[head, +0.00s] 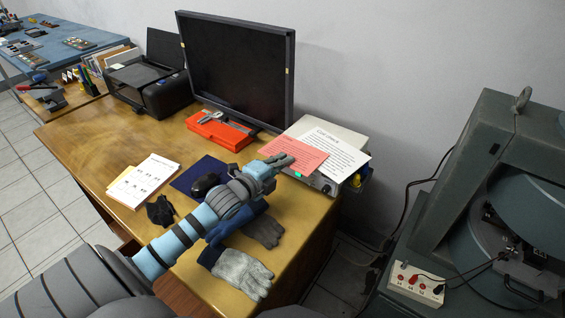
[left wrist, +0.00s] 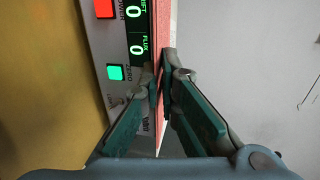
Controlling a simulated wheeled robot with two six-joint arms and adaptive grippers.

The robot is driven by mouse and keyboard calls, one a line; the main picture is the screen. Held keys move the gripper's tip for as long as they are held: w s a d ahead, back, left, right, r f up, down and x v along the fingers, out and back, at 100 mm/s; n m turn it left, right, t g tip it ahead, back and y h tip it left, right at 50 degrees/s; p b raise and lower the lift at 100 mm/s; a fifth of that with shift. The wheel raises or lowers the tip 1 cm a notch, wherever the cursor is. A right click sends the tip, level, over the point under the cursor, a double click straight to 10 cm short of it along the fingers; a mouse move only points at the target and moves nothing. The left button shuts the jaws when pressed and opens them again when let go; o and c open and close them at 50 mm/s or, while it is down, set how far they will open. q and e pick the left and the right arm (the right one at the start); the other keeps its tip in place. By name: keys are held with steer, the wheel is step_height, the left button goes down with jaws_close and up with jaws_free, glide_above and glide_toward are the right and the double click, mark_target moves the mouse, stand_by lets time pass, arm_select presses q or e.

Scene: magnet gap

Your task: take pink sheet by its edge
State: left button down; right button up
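The pink sheet (head: 302,152) lies on top of a light grey instrument box (head: 326,184), partly over a white printed sheet (head: 332,146), with one edge past the box's front. My left gripper (head: 284,161) is at that near edge. In the left wrist view the pink sheet (left wrist: 163,25) shows nearly edge-on as a thin strip. It runs down between the two green-padded fingers of the left gripper (left wrist: 163,85), which are closed together on it. The box front (left wrist: 100,45) with its displays is just left of the fingers. My right gripper is not in view.
Gloves (head: 242,272), a mouse (head: 205,184) and printed papers (head: 143,181) lie on the wooden desk (head: 95,150). A large grey machine (head: 450,170) stands at right.

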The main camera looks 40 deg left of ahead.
arm_select(q)
steer(key=shift+r, duration=0.65)
steer(key=shift+f, duration=0.15)
steer(key=s+r+p, duration=0.5)
steer(key=s+p, duration=0.3)
steer(key=s, duration=0.6)
steer(key=shift+d, duration=0.15)
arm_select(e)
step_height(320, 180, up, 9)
